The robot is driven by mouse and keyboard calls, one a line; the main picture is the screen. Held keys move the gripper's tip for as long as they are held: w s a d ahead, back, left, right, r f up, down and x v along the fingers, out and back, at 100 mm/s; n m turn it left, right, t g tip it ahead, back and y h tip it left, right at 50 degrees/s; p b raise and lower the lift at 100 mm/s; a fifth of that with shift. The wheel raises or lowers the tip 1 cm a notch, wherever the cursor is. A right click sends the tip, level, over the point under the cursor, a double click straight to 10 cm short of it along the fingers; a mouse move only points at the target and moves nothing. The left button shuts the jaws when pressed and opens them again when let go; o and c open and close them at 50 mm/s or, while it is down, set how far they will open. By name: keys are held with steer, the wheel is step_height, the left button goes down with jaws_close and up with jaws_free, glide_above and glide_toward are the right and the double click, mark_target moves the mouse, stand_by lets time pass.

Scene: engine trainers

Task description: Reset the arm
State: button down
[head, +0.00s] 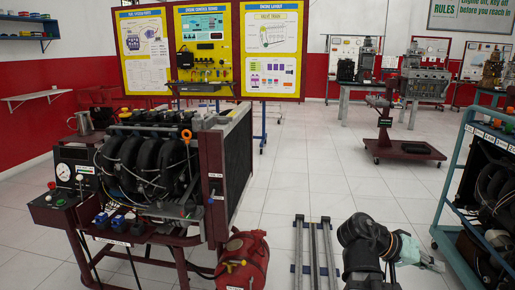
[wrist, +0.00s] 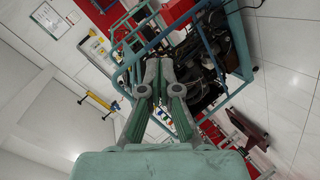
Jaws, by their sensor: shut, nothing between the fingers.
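My arm rises at the bottom of the head view, bent to the right. My gripper (head: 434,265) is at its end, low at the right, small in that view. In the wrist view the two fingers of my gripper (wrist: 159,62) reach up from the green-grey palm and meet at the tips. They are shut with nothing between them. The gripper points toward a teal-framed engine trainer (wrist: 235,40), which also stands at the right edge of the head view (head: 452,190). I see no contact between them.
A red-framed engine trainer (head: 212,165) stands at left, with a red tank (head: 243,262) beside it on the floor. My rail runs left of my arm. A red engine stand (head: 405,150) is farther back. The white tiled floor (head: 320,170) between is clear.

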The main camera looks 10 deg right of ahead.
steer(key=w+a+f+n+y+p, duration=0.1)
steer(key=a+f+n+y+p, duration=0.2)
steer(key=f, duration=0.5)
steer(key=w+a+f+n+t+y+p, duration=0.1)
steer(key=a+f+n+p, duration=0.1)
steer(key=a+f+p, duration=0.4)
steer(key=w+a+f+n+y+p, duration=0.2)
steer(key=a+f+n+p, duration=0.15)
steer(key=f, duration=0.55)
steer(key=s+a+f+g+y+p, duration=0.1)
steer(key=s+a+f+y+p, duration=0.1)
steer(key=s+a+f+p, duration=0.2)
steer(key=s+a+f+g+y+p, duration=0.2)
steer(key=s+a+f+p, duration=0.2)
steer(key=s+a, duration=0.4)
steer(key=s+a+f+g+y+p, duration=0.1)
steer(key=s+a+f+p, duration=0.3)
steer(key=s, duration=0.8)
steer(key=shift+s+a+f+n+y+p, duration=0.2)
steer(key=shift+a+n+y+p, duration=0.15)
steer(key=shift+a+y+p, duration=0.7)
steer(key=shift+d, duration=0.1)
